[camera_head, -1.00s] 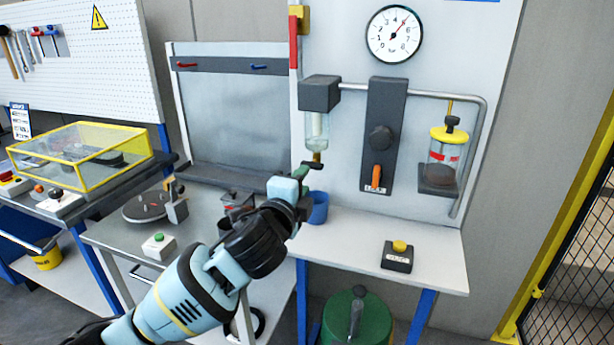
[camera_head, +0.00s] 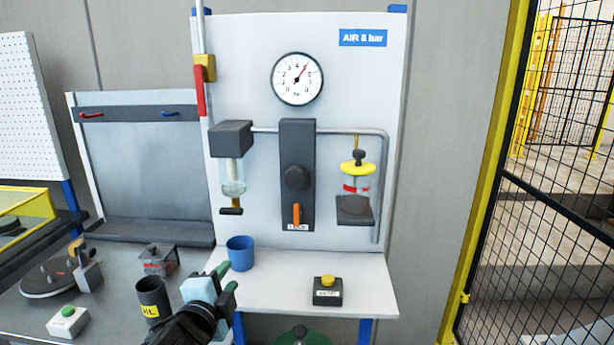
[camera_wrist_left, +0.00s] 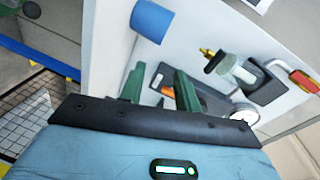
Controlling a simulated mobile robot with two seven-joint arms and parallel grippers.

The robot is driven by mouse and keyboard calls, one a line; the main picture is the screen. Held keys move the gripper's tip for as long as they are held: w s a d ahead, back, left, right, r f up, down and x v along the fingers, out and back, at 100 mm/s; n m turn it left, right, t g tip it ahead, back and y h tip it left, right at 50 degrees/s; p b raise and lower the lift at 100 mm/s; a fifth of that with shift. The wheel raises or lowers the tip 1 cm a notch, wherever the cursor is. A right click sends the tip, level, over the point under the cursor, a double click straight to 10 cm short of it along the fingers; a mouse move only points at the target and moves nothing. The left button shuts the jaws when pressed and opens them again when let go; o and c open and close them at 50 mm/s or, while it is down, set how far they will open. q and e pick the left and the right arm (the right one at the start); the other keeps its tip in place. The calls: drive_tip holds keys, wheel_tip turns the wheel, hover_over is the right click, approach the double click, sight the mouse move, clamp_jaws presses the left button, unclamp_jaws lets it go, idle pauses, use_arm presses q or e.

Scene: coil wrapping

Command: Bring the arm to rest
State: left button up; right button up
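My left gripper (camera_head: 227,278) is in the lower part of the head view, at the front left edge of the white shelf (camera_head: 290,285). Its green fingers stand apart with nothing between them; the left wrist view shows this gap too (camera_wrist_left: 159,85). The blue cup (camera_head: 240,253) stands on the shelf just behind the gripper, apart from the fingers as far as I can tell; it also shows in the left wrist view (camera_wrist_left: 152,20). My right gripper is in neither view.
Above the cup hangs a clear filter bowl (camera_head: 232,178) with a black drain handle (camera_head: 231,211). A black labelled cup (camera_head: 152,300) stands on the grey bench, left of my gripper. A yellow-button box (camera_head: 327,290) sits on the shelf. A mesh fence (camera_head: 540,200) is at right.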

use_arm(q)
drive_tip(key=s+f+n+g, duration=0.1)
drive_tip(key=s+f+n, duration=0.2)
drive_tip(key=s+f, duration=0.35)
drive_tip(key=s+f+n+g+h, duration=0.1)
drive_tip(key=s+f+n+g, duration=0.15)
drive_tip(key=f, duration=0.65)
drive_tip(key=s+f+n+g, duration=0.1)
drive_tip(key=s+f+n, duration=0.1)
drive_tip(key=s+f, duration=0.45)
drive_tip(key=s+a+f+n+g+y, duration=0.1)
drive_tip(key=s+a+f+n+g, duration=0.1)
drive_tip(key=s+f+n, duration=0.5)
drive_tip(key=s+a+f, duration=0.1)
drive_tip(key=s+f, duration=0.5)
drive_tip(key=s, duration=0.4)
drive_tip(key=shift+f, duration=0.25)
